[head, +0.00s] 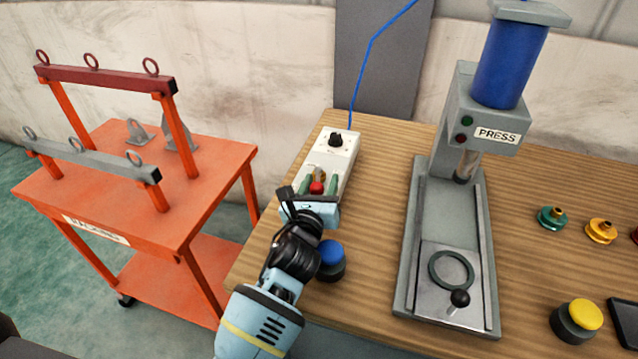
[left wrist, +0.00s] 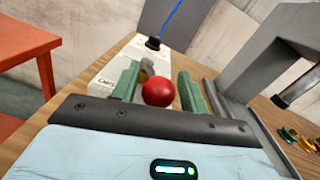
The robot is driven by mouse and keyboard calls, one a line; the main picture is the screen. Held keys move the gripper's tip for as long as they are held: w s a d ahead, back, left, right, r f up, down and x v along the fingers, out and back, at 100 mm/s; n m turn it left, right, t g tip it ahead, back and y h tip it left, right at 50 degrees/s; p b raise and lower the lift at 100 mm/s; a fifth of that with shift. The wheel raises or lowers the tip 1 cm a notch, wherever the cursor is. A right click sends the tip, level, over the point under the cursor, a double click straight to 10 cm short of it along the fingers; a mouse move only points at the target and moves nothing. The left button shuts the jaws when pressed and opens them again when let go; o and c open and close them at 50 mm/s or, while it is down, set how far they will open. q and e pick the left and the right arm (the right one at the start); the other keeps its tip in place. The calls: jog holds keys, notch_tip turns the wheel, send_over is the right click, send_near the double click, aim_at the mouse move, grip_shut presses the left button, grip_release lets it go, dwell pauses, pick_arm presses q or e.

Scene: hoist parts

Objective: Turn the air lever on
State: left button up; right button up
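The air lever has a red ball knob (head: 317,187) and sits on a white box (head: 336,155) at the table's left end. The box also carries a black dial (head: 336,140), and a blue hose rises behind it. My left gripper (head: 318,185) is over the near part of the box. Its green fingers are apart, one on each side of the red ball. In the left wrist view the ball (left wrist: 158,92) sits between the fingertips (left wrist: 159,88), with narrow gaps at its sides. A brownish lever part shows behind the ball. My right gripper is out of view.
A blue-topped button (head: 331,254) stands close beside my left wrist. A grey press (head: 450,240) stands to the right on the wooden table. An orange cart (head: 200,185) with lifting beams stands at the left. A yellow button (head: 585,313) lies far right.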

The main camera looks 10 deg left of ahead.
pick_arm(q)
jog(key=shift+o, duration=0.3)
jog(key=shift+s+a, duration=0.1)
jog(key=shift+s, duration=0.2)
jog(key=s, duration=0.6)
jog(key=shift+a, duration=0.1)
jog(key=shift+s, duration=0.6)
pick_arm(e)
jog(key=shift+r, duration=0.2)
